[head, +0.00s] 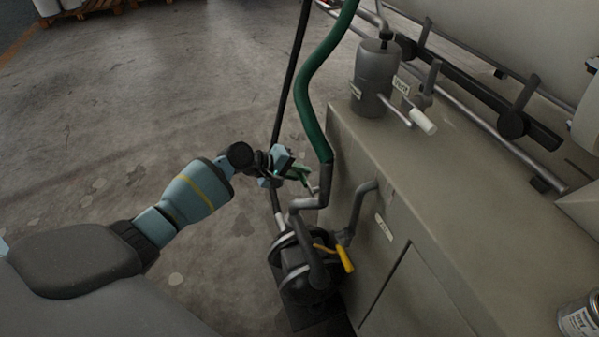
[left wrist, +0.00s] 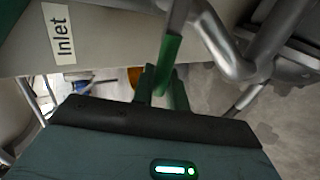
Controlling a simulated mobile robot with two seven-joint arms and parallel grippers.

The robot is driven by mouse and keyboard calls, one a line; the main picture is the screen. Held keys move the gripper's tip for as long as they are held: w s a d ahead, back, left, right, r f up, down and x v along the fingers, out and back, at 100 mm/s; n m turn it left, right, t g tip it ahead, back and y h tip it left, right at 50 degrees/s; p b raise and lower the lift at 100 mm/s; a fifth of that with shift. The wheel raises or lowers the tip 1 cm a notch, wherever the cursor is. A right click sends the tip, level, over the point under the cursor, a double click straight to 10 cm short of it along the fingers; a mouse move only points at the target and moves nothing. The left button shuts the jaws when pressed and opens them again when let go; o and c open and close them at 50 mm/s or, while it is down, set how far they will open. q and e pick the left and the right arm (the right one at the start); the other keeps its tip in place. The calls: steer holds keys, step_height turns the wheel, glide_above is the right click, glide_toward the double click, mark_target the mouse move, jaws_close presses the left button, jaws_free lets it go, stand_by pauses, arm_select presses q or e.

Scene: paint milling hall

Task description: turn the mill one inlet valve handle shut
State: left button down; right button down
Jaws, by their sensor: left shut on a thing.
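The inlet valve handle has a green grip on a grey lever. In the head view its green grip (head: 301,174) shows beside the green hose, left of the mill cabinet's side. In the left wrist view the green grip (left wrist: 169,52) runs down between the fingers, near a label (left wrist: 60,34) reading "Inlet". My left gripper (head: 288,172) is shut on the green grip; its fingertips also show in the left wrist view (left wrist: 164,82). The fingers partly hide the grip in the head view. My right gripper is in neither view.
A green hose (head: 318,100) and a dark rod rise close to my left gripper. Below are a dark pump (head: 305,265) and a yellow handle (head: 345,258). The beige cabinet (head: 440,200) stands right, with a grey canister (head: 374,75) on top. Open floor (head: 130,110) lies left.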

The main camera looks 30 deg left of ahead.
arm_select(q)
steer(key=shift+f, duration=0.1)
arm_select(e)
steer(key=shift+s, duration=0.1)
arm_select(q)
steer(key=c, duration=1.5)
jaws_free()
steer(key=shift+o, duration=0.2)
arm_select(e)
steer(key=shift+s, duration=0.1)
